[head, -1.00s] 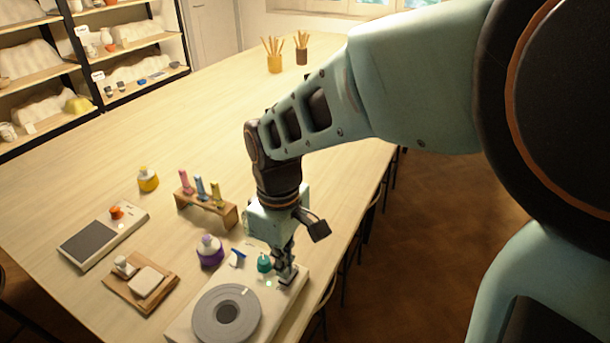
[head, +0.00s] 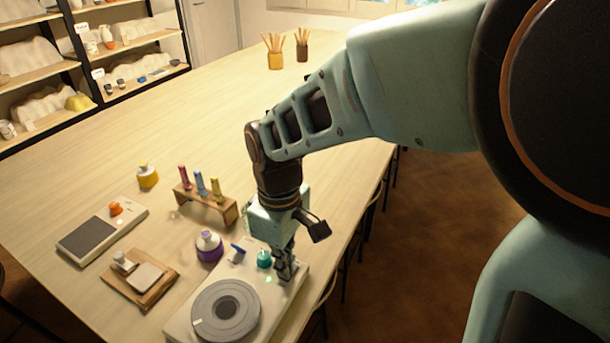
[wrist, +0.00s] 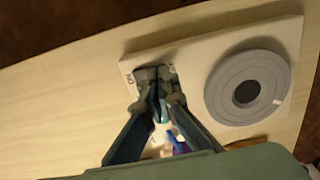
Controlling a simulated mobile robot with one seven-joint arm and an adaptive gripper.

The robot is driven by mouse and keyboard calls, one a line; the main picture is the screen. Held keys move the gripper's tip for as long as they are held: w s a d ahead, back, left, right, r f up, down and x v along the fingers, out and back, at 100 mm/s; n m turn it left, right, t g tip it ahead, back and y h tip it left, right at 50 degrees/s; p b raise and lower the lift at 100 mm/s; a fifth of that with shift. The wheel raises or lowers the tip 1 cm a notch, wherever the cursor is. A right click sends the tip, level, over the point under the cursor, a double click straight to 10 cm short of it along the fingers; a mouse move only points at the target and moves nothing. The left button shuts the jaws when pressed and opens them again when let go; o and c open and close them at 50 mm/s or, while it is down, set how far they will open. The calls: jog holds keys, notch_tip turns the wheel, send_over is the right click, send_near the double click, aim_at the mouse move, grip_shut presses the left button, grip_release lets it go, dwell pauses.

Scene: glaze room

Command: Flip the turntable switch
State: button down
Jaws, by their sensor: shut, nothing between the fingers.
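The turntable has a pale box base (head: 183,327) at the near end of the table, with a grey disc (head: 206,303) on top. A teal knob (head: 264,259) and a small blue lever-like piece (head: 238,248) stand near its far edge. A small green light shows beside my gripper. My gripper (head: 284,279) points down at the base's right part, its shut fingers at or just above the surface. In the wrist view, its fingertips (wrist: 158,76) lie between two small printed labels, beside the grey disc (wrist: 225,98).
A purple-banded bottle (head: 209,247) stands close behind the turntable. A wooden rack (head: 225,212) with coloured tubes, a scale (head: 83,239), a wooden board (head: 128,287) and a yellow bottle (head: 148,176) stand left and behind.

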jog(key=shift+f, duration=0.4)
jog(key=shift+r, duration=0.1)
notch_tip(320, 180, up, 7)
jog(key=p, duration=0.5)
dwell(0.3)
dwell(0.4)
